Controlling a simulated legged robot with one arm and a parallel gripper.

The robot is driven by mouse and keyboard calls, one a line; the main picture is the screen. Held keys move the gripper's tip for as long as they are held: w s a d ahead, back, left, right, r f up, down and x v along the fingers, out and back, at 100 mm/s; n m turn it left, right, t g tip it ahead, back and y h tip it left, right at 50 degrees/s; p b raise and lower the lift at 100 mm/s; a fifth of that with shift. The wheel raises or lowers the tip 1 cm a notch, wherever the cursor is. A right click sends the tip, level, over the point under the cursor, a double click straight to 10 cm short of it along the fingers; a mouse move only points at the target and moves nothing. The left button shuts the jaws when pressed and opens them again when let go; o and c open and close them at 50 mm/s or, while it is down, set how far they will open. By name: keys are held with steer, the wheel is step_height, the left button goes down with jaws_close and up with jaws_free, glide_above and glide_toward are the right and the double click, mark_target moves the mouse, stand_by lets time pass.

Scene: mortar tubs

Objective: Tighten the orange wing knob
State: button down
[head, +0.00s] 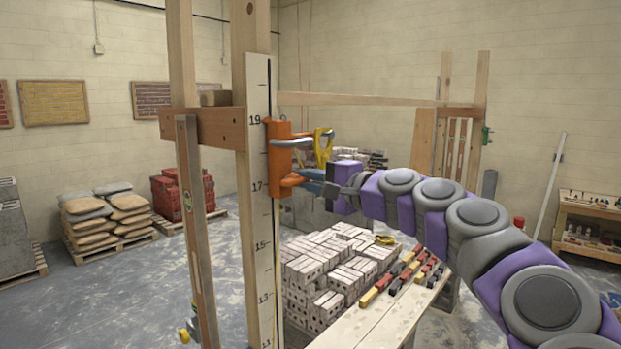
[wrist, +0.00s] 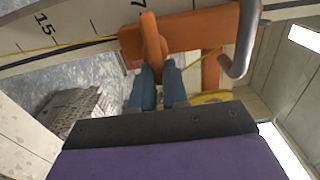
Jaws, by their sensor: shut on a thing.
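The orange wing knob (wrist: 152,45) sits on the orange clamp body (head: 279,160), which is fixed on the white numbered gauge strip (head: 260,215) of the wooden post. In the head view the knob (head: 288,181) is low on the clamp, near the 17 mark. My gripper (wrist: 158,80) reaches it from the right, and its two blue-grey fingers are shut on the knob's wing. It also shows in the head view (head: 308,181). A grey metal hook (wrist: 243,45) sticks out of the clamp beside the knob. The far side of the knob is hidden.
A yellow line reel (head: 323,145) hangs on the hook, just above my gripper. A wooden level (head: 195,235) leans left of the post. Stacked bricks (head: 325,260) and a plank bench (head: 375,325) stand below my arm.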

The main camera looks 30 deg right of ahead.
steer(key=shift+f, duration=0.1)
steer(key=c, duration=1.5)
jaws_free()
steer(key=o, duration=0.4)
steer(key=shift+w+d, duration=0.15)
steer(key=shift+w, duration=0.05)
steer(key=shift+c, duration=0.2)
steer(key=shift+s, duration=0.25)
steer(key=b+v, duration=0.3)
steer(key=v, duration=1.4)
steer(key=shift+d, duration=0.2)
